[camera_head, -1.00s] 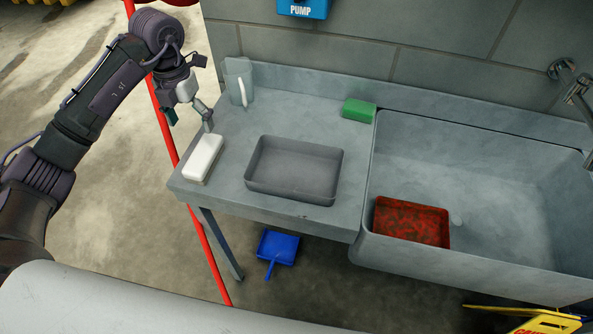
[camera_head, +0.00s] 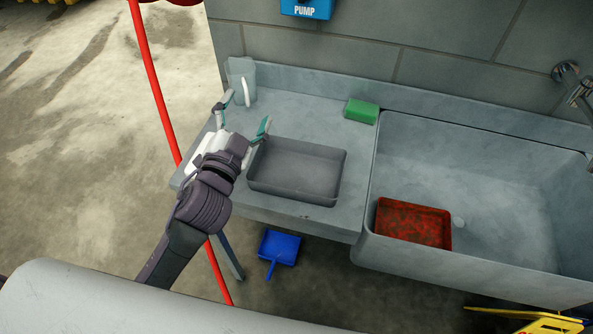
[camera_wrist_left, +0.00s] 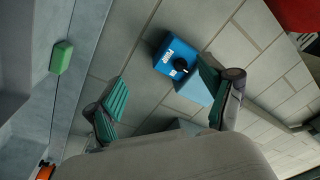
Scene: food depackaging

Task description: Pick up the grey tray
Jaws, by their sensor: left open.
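The grey tray (camera_head: 297,171) is empty and lies flat on the steel counter (camera_head: 300,111), left of the sink basin, in the head view. My left gripper (camera_head: 244,112) is open and empty, with its fingers spread, at the tray's left side near its far left corner. One teal fingertip is close to the tray's left rim; I cannot tell whether it touches. In the left wrist view, the open fingers (camera_wrist_left: 165,98) frame the wall, and the tray is not clearly visible there. My right gripper is not in view.
A white block, partly hidden by my left gripper, lies left of the tray. A green sponge (camera_head: 361,111) and a grey jug (camera_head: 241,80) stand toward the wall. A stained red tray (camera_head: 412,223) is in the sink (camera_head: 480,180). A blue dustpan (camera_head: 279,247) is on the floor.

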